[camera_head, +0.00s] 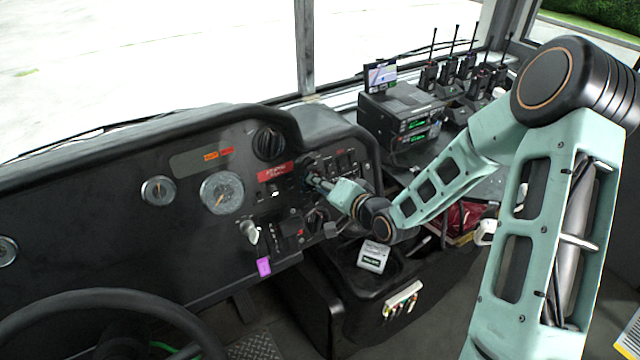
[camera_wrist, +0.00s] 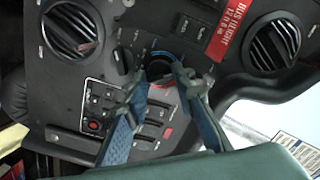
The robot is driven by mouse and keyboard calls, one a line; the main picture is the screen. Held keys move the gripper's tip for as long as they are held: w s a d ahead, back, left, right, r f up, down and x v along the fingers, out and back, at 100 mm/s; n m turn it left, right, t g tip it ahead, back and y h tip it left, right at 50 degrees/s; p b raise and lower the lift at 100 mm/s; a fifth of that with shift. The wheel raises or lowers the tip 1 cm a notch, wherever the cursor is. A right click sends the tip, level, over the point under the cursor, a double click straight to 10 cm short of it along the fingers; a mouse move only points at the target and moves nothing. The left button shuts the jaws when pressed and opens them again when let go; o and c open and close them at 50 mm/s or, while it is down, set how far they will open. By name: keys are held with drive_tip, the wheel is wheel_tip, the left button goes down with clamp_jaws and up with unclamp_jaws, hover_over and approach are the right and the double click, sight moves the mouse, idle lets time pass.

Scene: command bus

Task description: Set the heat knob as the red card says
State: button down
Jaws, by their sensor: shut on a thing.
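The red card (camera_head: 275,171) is fixed on the black dashboard, left of my gripper in the head view. My gripper (camera_wrist: 159,74) is shut on the heat knob, with one finger on each side. The fingers cover much of the knob, and its pointer cannot be made out. In the head view my gripper (camera_head: 313,178) reaches the panel, and hides the knob.
Round air vents (camera_wrist: 272,42) and (camera_head: 268,142) sit beside the card and above it. A switch panel (camera_wrist: 125,120) lies close to my fingers. The steering wheel (camera_head: 105,298) is at lower left. Radios (camera_head: 402,110) stand at right.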

drive_tip(key=c, duration=1.6)
unclamp_jaws()
drive_tip(key=v, duration=1.2)
drive_tip(key=shift+a, duration=0.1)
